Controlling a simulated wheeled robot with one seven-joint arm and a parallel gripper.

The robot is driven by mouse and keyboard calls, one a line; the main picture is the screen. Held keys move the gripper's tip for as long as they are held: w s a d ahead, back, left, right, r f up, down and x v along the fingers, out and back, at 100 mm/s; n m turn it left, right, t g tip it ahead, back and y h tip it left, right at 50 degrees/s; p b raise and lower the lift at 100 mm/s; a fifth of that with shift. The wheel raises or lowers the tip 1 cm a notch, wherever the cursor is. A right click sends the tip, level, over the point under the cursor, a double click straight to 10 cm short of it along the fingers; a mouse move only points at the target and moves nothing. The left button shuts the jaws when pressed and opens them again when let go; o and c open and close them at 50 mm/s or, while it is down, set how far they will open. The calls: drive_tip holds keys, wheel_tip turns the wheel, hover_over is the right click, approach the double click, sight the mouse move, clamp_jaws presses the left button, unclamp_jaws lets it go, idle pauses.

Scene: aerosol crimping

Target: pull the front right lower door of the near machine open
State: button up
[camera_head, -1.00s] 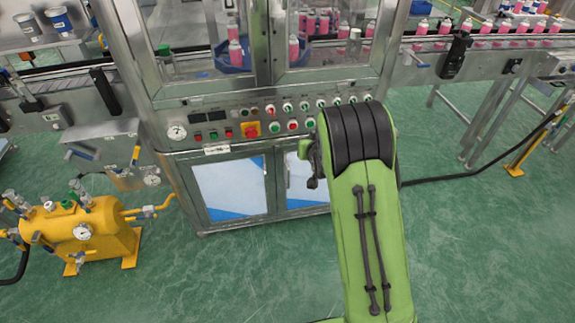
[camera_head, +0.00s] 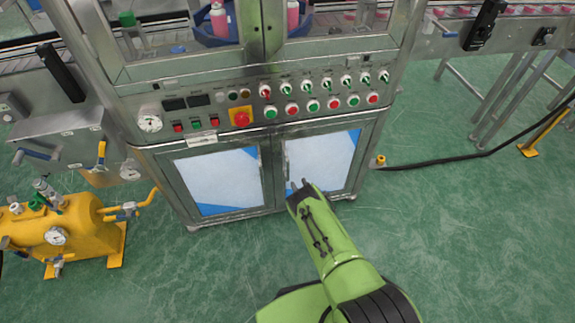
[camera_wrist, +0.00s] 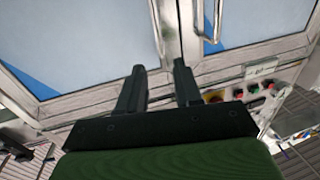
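The near machine's front right lower door (camera_head: 325,158) is a metal-framed panel with a pale, blue-cornered pane, and looks shut. Its upright bar handle (camera_head: 286,160) is on its left edge. My gripper (camera_head: 299,186) is in front of this door near the lower handle end, fingers apart and empty. The wrist view is turned over: the right door (camera_wrist: 85,40) is on the left, with its handle (camera_wrist: 156,25) beyond the gap between my fingers (camera_wrist: 159,80). No contact with the handle shows. The distance is hard to tell.
The left lower door (camera_head: 215,180) is shut beside it. A control panel (camera_head: 270,100) with buttons and switches is above. A yellow tank (camera_head: 70,230) stands at left. A black cable (camera_head: 440,163) runs along the floor at right.

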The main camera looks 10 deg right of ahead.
sight(288, 166)
drive_tip(key=w+b, duration=0.1)
drive_tip(key=w, duration=0.2)
drive_tip(key=w+a+b, duration=0.1)
drive_tip(key=w+b, duration=0.1)
drive_tip(key=w, duration=0.2)
drive_tip(key=w+a+b, duration=0.1)
drive_tip(key=w, duration=0.2)
drive_tip(key=shift+w+f+b, duration=0.2)
drive_tip(key=shift+w+b, duration=0.1)
drive_tip(key=shift+w, duration=0.1)
drive_tip(key=shift+w+r, duration=0.1)
drive_tip(key=shift+w, duration=0.1)
drive_tip(key=shift+c, duration=0.4)
clamp_jaws()
